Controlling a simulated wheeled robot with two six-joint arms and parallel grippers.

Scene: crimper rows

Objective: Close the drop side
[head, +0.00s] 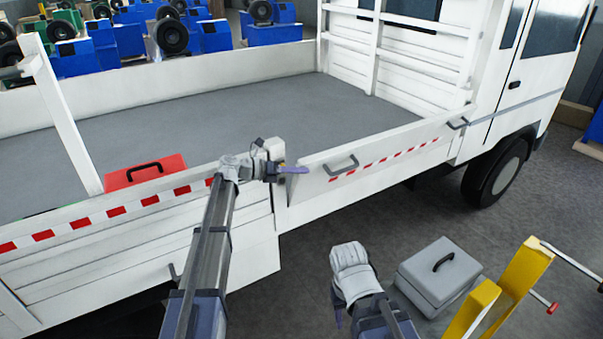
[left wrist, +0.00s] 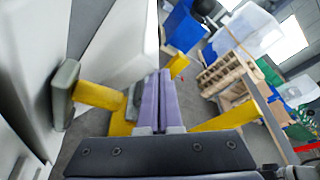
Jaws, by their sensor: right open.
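The white drop side (head: 385,155) is on the near side of the truck bed, with a red-and-white stripe and grey handles (head: 342,165). It stands nearly upright, and its left end looks set slightly outward from the neighbouring side section. My left gripper (head: 293,170) is at that left end, its purple fingers pointing right; whether they touch the panel is unclear. In the left wrist view its fingers (left wrist: 160,98) lie together with nothing between them. My right gripper (head: 338,318) is low in front of the truck, open, its fingers mostly hidden, apart from the panel.
The grey truck bed (head: 240,110) holds a red case (head: 145,172) near the left section. A grey case (head: 438,270) and a yellow frame (head: 515,280) stand on the floor at right. The front wheel (head: 497,175) is beyond the panel.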

